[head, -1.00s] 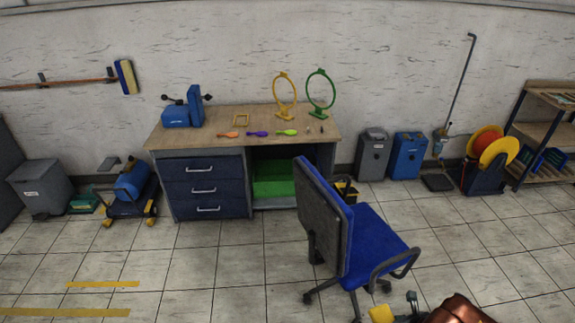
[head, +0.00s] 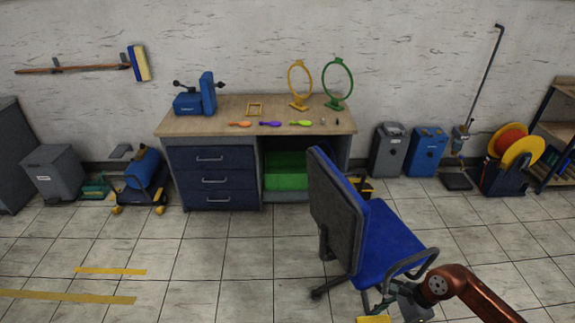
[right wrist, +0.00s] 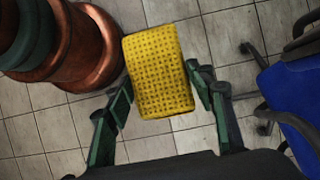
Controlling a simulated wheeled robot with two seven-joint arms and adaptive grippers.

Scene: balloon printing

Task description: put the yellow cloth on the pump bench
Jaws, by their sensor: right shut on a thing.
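The yellow cloth (right wrist: 158,70) is a thick, dotted yellow piece between the fingers of my right gripper (right wrist: 163,88) in the right wrist view. The fingers are shut on its two sides, above the tiled floor. In the head view, only a sliver of the cloth (head: 374,319) shows at the bottom edge, beside my right gripper (head: 390,301). The bench (head: 230,127) stands at the wall, with a wooden top, blue drawers and a blue pump-like device (head: 195,100) at its left end. The gripper is well in front of the bench. My left gripper is not in view.
A blue office chair (head: 385,245) stands between my right gripper and the bench. Balloons (head: 270,124), a small yellow frame and two ring stands are on the benchtop. Bins (head: 388,150) and a hose reel (head: 515,150) stand right. Floor at front left is clear.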

